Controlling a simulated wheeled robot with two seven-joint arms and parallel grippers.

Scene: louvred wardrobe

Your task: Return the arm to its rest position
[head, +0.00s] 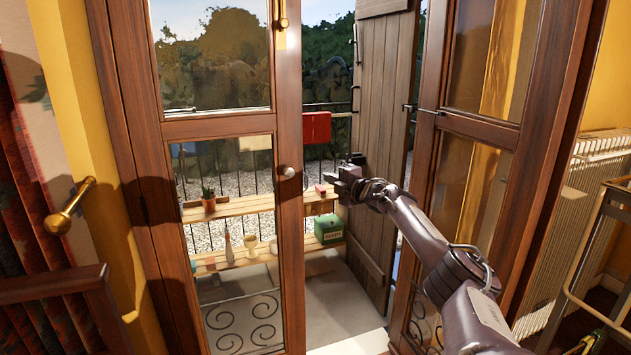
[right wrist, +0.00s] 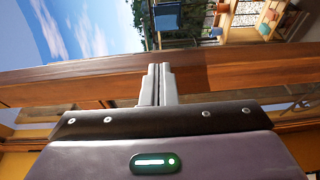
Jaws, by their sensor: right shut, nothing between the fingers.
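My right arm reaches in from the lower right of the head view. Its gripper (head: 340,173) is at the gap between the left glazed door (head: 288,235) and the open plank shutter (head: 372,150). In the right wrist view the two fingers (right wrist: 161,70) are shut together with nothing between them. A brown wooden beam (right wrist: 225,70) runs across behind the fingertips; I cannot tell whether they touch it. The left door's round knob (head: 288,171) is left of the gripper, apart from it. My left gripper is not in view.
The right glazed door (head: 480,150) stands close beside my forearm. Outside, shelves hold a potted plant (head: 208,200) and a green box (head: 328,228); a red cloth (head: 317,127) hangs on the railing. A radiator (head: 590,190) and a metal-framed rack (head: 600,225) are at the right.

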